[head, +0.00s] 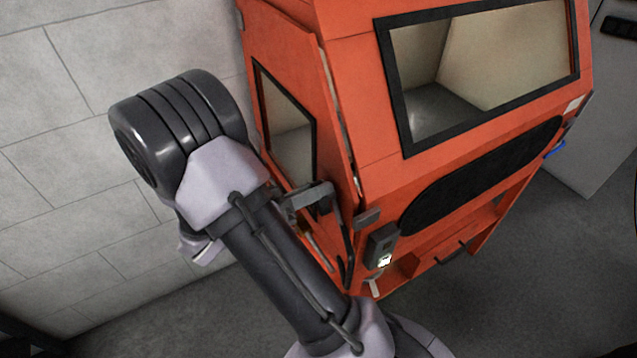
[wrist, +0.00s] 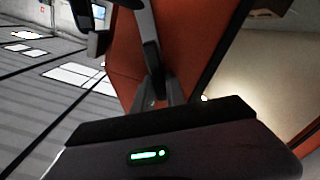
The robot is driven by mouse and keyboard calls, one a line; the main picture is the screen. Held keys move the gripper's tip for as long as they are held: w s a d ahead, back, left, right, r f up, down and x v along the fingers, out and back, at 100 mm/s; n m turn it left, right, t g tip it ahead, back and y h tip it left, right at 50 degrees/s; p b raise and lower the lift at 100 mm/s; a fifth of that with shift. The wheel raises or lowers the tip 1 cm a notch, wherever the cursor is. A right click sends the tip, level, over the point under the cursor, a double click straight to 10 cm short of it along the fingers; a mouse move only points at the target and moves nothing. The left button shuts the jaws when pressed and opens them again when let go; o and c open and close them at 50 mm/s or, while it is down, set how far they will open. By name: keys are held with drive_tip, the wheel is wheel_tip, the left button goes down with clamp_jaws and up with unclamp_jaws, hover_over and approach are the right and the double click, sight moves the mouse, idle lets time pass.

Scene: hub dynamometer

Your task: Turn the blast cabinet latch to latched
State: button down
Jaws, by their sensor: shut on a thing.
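The orange blast cabinet (head: 370,170) fills the middle and right of the head view. Its side door (head: 275,60), with a dark-framed window, faces my arm. In the head view my gripper (head: 318,197) is at the door's front edge, partly hidden by my arm. In the wrist view my gripper (wrist: 162,88) has its fingers close together on the dark grey latch lever (wrist: 146,32), in front of an orange panel. The fingers hide the lever's gripped part. I cannot read the latch's angle clearly.
A small dark control box (head: 382,246) with a lit display is on the cabinet's front corner, close to my arm. A grey block wall (head: 60,150) stands at left. Grey floor (head: 540,270) is open at lower right.

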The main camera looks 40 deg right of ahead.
drive_tip(key=n+p, duration=0.1)
drive_tip(key=n, duration=0.1)
drive_tip(key=n+p, duration=0.1)
drive_tip(key=n, duration=0.1)
drive_tip(key=n+p, duration=0.2)
drive_tip(key=shift+w+d+f, duration=0.1)
drive_tip(key=shift+w+f, duration=0.1)
drive_tip(key=shift+f, duration=0.2)
drive_tip(key=shift+w+f+n+p, duration=0.1)
drive_tip(key=shift+f+n+p, duration=0.2)
drive_tip(key=shift+n+p, duration=0.75)
drive_tip(key=shift+f+n+p, duration=0.25)
drive_tip(key=shift+n+p, duration=0.2)
drive_tip(key=shift+n, duration=1.2)
drive_tip(key=c, duration=1.4)
unclamp_jaws()
